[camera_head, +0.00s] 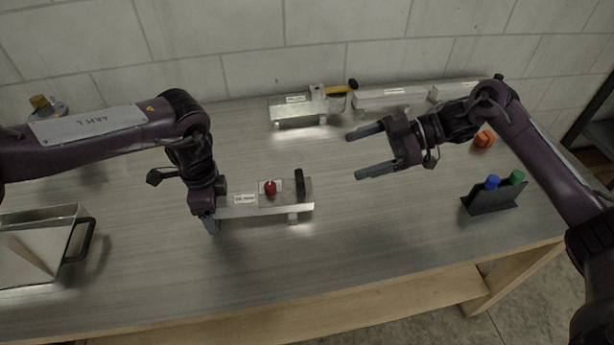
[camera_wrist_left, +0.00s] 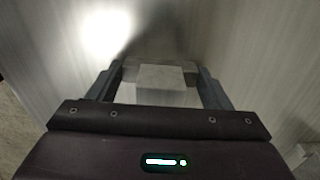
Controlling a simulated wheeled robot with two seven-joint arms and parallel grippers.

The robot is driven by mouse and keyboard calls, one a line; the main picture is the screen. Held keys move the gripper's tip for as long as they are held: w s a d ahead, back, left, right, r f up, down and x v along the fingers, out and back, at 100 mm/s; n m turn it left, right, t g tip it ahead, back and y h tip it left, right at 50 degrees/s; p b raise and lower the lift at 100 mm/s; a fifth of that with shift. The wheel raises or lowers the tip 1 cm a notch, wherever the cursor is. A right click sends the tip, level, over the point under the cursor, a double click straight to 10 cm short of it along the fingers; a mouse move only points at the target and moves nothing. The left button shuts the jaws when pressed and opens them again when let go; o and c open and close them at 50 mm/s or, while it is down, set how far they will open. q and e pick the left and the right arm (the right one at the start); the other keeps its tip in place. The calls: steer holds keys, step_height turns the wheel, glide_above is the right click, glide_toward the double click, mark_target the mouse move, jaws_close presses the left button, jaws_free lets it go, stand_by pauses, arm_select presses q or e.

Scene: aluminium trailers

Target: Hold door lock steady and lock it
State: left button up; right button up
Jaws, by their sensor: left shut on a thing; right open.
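The door lock (camera_head: 245,211) is a silver metal bar on the table, with a red knob (camera_head: 270,188) on a small plate and an upright black handle (camera_head: 299,184) near its right end. A small white label sits on its front. My left gripper (camera_head: 211,222) is shut on the left end of the door lock, and its fingers also flank the metal block in the left wrist view (camera_wrist_left: 165,78). My right gripper (camera_head: 362,155) is open and empty, above the table to the right of the lock, with its fingers pointing left.
A similar metal trailer with a yellow-handled part (camera_head: 338,90) stands at the back, beside another silver bar (camera_head: 390,97). A metal bin with a black handle (camera_head: 84,240) is at left. A black holder (camera_head: 491,199) with blue and green caps and an orange object (camera_head: 484,139) are at right.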

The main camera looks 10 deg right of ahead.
mark_target(303, 180)
steer(key=x, duration=0.4)
steer(key=s+x, duration=0.1)
steer(key=x, duration=0.7)
steer(key=shift+s+a+f, duration=0.15)
steer(key=shift+a+f, duration=0.2)
steer(key=shift+f, duration=0.1)
steer(key=shift+c, duration=0.2)
steer(key=c, duration=1)
